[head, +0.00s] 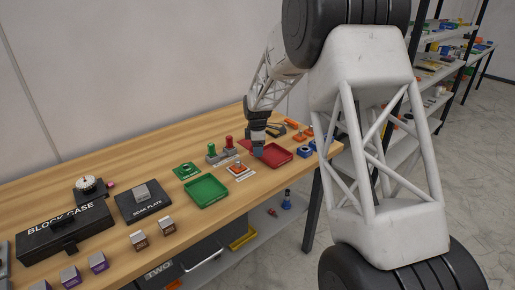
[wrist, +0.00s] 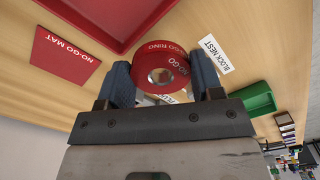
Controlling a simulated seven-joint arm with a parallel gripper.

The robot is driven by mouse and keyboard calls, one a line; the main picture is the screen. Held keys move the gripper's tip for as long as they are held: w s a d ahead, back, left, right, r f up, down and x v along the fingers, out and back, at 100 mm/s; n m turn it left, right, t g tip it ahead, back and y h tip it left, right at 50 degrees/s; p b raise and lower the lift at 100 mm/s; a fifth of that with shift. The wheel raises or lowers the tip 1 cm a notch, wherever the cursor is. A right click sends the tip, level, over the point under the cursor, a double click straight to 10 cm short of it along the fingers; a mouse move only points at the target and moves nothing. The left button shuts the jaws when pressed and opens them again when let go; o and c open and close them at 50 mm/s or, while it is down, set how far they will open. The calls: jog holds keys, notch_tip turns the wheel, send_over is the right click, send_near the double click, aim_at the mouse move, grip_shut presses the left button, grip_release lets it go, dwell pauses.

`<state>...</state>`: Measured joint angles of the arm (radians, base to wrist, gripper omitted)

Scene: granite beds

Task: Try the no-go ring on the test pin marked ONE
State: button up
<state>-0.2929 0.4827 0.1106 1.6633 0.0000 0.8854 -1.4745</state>
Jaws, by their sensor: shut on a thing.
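The no-go ring (wrist: 180,64) is a thick red ring with white lettering and a metal-lined hole. My gripper (wrist: 161,78) is shut on it, with one dark finger on each side, in the wrist view. In the head view my gripper (head: 257,152) is low over the bench, beside the red tray (head: 290,155); the ring is hard to make out there. The red no-go mat (wrist: 65,57) lies bare in the wrist view. I cannot make out a pin marked ONE. Small stands with a green knob (head: 211,149) and a red knob (head: 228,141) are left of my gripper.
A green tray (head: 206,194), a white card with an orange piece (head: 239,171) and a green mat (head: 186,171) lie nearby. A black block case (head: 65,232) and gauge blocks (head: 139,240) are farther left.

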notch_tip(320, 180, up, 7)
send_over(239, 160)
jog(key=shift+f, duration=0.2)
dwell(0.4)
jog(key=shift+f, duration=2.8)
jog(key=shift+f, duration=0.8)
jog(key=shift+r, duration=0.6)
jog(key=shift+f, duration=0.6)
dwell(1.5)
jog(key=shift+r, duration=0.2)
